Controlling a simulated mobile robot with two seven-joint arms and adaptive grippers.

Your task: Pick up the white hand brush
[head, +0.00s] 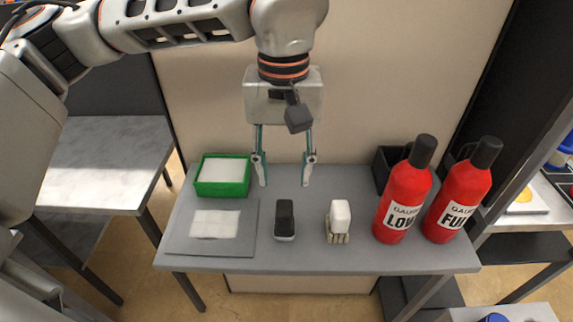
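The white hand brush (340,216) stands on the grey table (300,262), right of the middle, with its pale bristles at the bottom front. My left gripper (285,180) hangs over the back of the table with its two fingers spread apart. Nothing shows between the fingers. It is behind and to the left of the white brush and apart from it. My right gripper is not in view.
A black brush-like object (285,216) stands left of the white brush. Two red bottles (402,205) marked LOW and FULL stand to the right, with a black bin (386,168) behind. A green box (222,187) and a grey mat (185,232) are at left.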

